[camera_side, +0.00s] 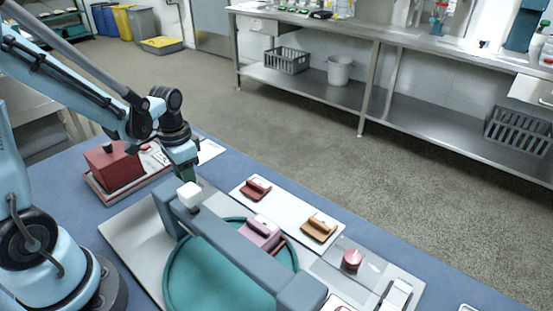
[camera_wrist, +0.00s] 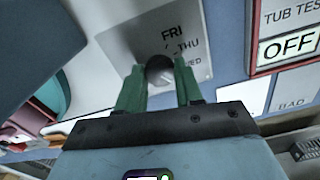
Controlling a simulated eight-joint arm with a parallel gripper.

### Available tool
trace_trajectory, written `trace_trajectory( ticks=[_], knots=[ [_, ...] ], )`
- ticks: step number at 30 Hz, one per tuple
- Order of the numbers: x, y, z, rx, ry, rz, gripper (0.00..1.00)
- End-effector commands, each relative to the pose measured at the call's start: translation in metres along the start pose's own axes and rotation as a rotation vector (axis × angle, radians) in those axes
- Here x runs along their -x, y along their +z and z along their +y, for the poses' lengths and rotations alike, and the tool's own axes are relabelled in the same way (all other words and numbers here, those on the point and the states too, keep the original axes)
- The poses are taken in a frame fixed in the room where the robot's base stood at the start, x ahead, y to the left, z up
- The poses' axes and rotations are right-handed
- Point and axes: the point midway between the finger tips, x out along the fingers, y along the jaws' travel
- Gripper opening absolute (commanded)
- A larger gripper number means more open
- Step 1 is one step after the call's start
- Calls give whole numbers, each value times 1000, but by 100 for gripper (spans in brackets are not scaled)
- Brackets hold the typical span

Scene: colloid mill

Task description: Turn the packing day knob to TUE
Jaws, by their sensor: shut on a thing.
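The packing day knob (camera_wrist: 160,68) is a small dark round knob on a grey dial plate (camera_wrist: 196,20). In the wrist view FRI, THU and WED show at the upper right of the knob; TUE is not visible, and I cannot read where the knob points. My gripper (camera_wrist: 159,86) has its green fingers shut on the knob from both sides. In the side view my gripper (camera_side: 186,174) points down behind the blue-grey bar, and the knob is hidden there.
The blue-grey bar (camera_side: 240,250) with a white block (camera_side: 189,195) crosses a teal round pan (camera_side: 215,278) close by. A red box (camera_side: 114,166) stands left. A red-framed panel reading OFF (camera_wrist: 288,46) is beside the dial. Coloured handles lie on a white plate (camera_side: 290,207).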

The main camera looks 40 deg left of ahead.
Motion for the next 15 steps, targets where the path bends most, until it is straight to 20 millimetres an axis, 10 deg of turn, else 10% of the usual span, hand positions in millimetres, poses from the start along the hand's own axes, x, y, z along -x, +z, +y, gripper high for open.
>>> trace_trajectory(
  ticks=[11,12,15],
  knots=[
    [0,0,0,-4,1,-1,5],
    [0,0,0,-4,1,-1,37],
    [0,0,0,-4,1,-1,52]
  ],
)
